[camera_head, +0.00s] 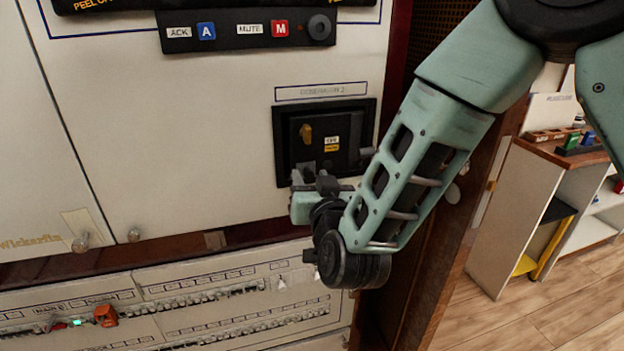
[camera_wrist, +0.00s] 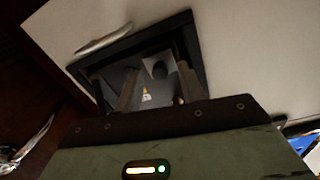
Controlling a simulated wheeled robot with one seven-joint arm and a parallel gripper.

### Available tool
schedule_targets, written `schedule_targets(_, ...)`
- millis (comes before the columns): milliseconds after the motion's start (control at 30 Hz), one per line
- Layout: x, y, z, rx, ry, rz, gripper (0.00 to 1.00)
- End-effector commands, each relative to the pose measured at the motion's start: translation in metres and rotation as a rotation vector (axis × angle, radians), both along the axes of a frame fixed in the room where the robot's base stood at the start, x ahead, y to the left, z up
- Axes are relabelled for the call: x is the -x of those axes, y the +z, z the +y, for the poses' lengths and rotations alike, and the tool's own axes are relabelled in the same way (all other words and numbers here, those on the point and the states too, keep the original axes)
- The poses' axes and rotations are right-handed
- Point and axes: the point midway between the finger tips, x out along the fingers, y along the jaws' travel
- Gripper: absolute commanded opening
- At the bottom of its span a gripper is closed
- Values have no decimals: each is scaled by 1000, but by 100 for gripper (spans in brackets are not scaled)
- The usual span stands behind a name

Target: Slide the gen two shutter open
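The gen two shutter unit (camera_head: 284,150) is a black square frame set in the pale cabinet, under a label plate too blurred to read surely. Inside the frame show a dark panel, an ochre tab (camera_head: 306,133) and small white and yellow labels (camera_head: 331,143). My gripper (camera_head: 322,180) is at the frame's lower edge and hides part of it. In the wrist view the frame (camera_wrist: 199,52) surrounds two fingers (camera_wrist: 158,88), which stand apart and point into the recess. A grey surface with a dark round spot shows between them. I cannot tell whether they touch the shutter.
Above is a black strip with a blue A button (camera_head: 206,31), a red M button (camera_head: 281,28) and a round knob (camera_head: 319,27). Breaker rows (camera_head: 200,290) run below. A shelf unit (camera_head: 540,190) stands at right, with open wooden floor before it.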

Motion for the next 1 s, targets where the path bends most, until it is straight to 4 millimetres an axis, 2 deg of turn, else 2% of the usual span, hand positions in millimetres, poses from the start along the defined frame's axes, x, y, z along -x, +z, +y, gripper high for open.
schedule_targets(33, 0, 0, 0, 0, 0, 0, 34)
schedule_targets(100, 0, 0, 0, 0, 0, 0, 14)
schedule_targets(167, 0, 0, 0, 0, 0, 0, 0)
schedule_targets(367, -1, 0, -4, 1, -1, -1, 0)
schedule_targets(667, -13, 0, -45, -1, -3, -4, 0)
schedule_targets(933, -13, 1, -47, 1, -5, -1, 0)
schedule_targets(967, -13, 1, -48, 1, -5, -1, 25)
schedule_targets(1000, -13, 1, -47, 1, -5, -1, 36)
